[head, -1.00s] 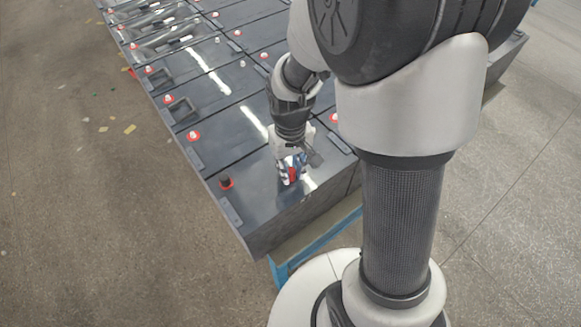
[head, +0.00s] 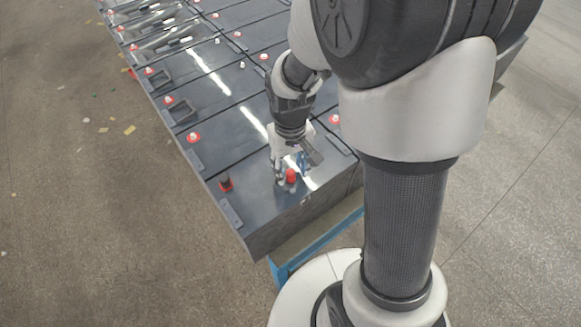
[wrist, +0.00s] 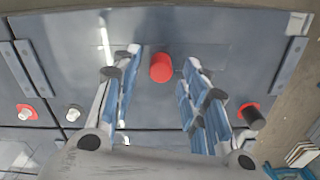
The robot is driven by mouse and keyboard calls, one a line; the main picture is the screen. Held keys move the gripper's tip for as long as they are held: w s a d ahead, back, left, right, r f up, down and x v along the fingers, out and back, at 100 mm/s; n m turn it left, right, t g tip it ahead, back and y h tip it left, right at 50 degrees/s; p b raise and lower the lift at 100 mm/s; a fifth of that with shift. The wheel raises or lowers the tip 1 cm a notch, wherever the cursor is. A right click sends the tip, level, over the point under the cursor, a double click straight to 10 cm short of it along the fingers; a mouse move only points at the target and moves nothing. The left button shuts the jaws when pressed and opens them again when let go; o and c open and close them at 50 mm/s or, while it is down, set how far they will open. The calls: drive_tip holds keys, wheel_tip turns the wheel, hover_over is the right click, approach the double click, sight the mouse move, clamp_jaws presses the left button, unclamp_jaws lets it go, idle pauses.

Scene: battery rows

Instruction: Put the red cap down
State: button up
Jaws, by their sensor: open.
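The red cap (head: 291,175) stands on the grey top of the nearest battery (head: 262,205). In the wrist view the red cap (wrist: 161,67) lies between the fingertips, with a gap on each side. My gripper (head: 290,165) is open and just above the battery top; its two blue-and-grey fingers also show spread apart in the wrist view (wrist: 162,62). The cap touches neither finger as far as I can see.
A black terminal post with a red base (head: 226,182) stands on the same battery, left of my gripper; it also shows in the wrist view (wrist: 252,117). Several batteries with red and white terminals (head: 193,136) run back in rows. Clear floor (head: 90,220) lies to the left.

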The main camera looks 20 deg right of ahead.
sight(291, 172)
wheel_tip(291, 172, up, 12)
drive_tip(key=f+p, duration=0.1)
drive_tip(key=p, duration=0.2)
drive_tip(key=s+r+t, duration=0.4)
drive_tip(key=s+r, duration=0.7)
drive_tip(key=s, duration=0.4)
drive_tip(key=shift+s+r+m+t, duration=0.15)
drive_tip(key=shift+r+m+t, duration=0.15)
drive_tip(key=shift+r+m, duration=0.1)
drive_tip(key=shift+f, duration=0.1)
